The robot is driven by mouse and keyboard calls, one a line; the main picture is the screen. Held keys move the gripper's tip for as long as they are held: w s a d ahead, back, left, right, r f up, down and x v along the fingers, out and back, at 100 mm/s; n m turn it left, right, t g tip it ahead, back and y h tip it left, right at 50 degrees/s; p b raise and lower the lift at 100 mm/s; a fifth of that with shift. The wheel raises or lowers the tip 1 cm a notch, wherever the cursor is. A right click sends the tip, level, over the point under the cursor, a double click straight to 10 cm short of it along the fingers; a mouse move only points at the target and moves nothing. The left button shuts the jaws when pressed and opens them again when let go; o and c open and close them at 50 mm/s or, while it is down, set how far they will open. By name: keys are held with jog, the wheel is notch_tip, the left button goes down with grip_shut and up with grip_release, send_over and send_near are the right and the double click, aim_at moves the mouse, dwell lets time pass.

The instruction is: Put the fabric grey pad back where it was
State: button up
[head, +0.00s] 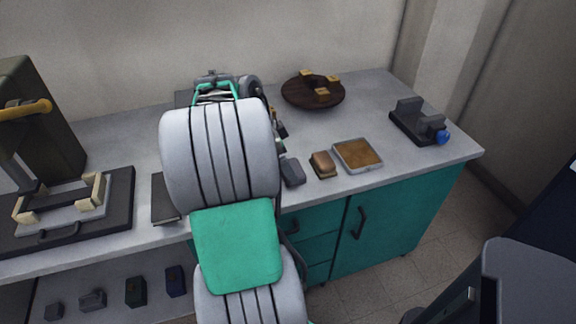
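A small dark grey block (293,172), which may be the fabric grey pad, sits on the counter just right of my arm. Its fabric cannot be made out at this size. My arm, with ribbed light grey links and a teal joint cover, stands in the middle of the head view and hides part of the counter. My gripper is mostly hidden behind the arm; only dark parts (281,131) show beside the upper link, above the grey block. I cannot see its fingers clearly, nor whether it holds anything.
A tan-topped block (323,164) and a square tray with a brown bed (358,155) lie right of the grey block. A round brown stand (313,92) is behind. A dark fixture with a blue knob (419,122) is right. A press (40,130) stands left. Several small blocks lie below.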

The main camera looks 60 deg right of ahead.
jog(key=p+v, duration=0.2)
jog(key=v, duration=0.7)
jog(key=w+a+f+n+t, duration=0.1)
jog(key=w+a+n, duration=0.2)
jog(key=a, duration=0.3)
jog(key=w+a+f+n+t, duration=0.1)
jog(key=w+a+n, duration=0.2)
jog(key=a+n, duration=0.3)
jog(key=w+a+f+n+t, duration=0.1)
jog(key=w+a+n, duration=0.3)
jog(key=a, duration=0.2)
jog(key=shift+n, duration=0.3)
jog(key=s+a+f+n+t+y, duration=0.1)
jog(key=a+f+n, duration=0.2)
jog(key=a+n, duration=0.4)
jog(key=s+a+f+n+t+y, duration=0.1)
jog(key=a+n, duration=0.5)
jog(key=a, duration=0.8)
notch_tip(320, 180, down, 2)
jog(key=shift+s+a+f+n+y, duration=0.1)
jog(key=shift+s+a+n+y, duration=0.3)
jog(key=shift+s+y, duration=0.25)
jog(key=shift+c, duration=0.4)
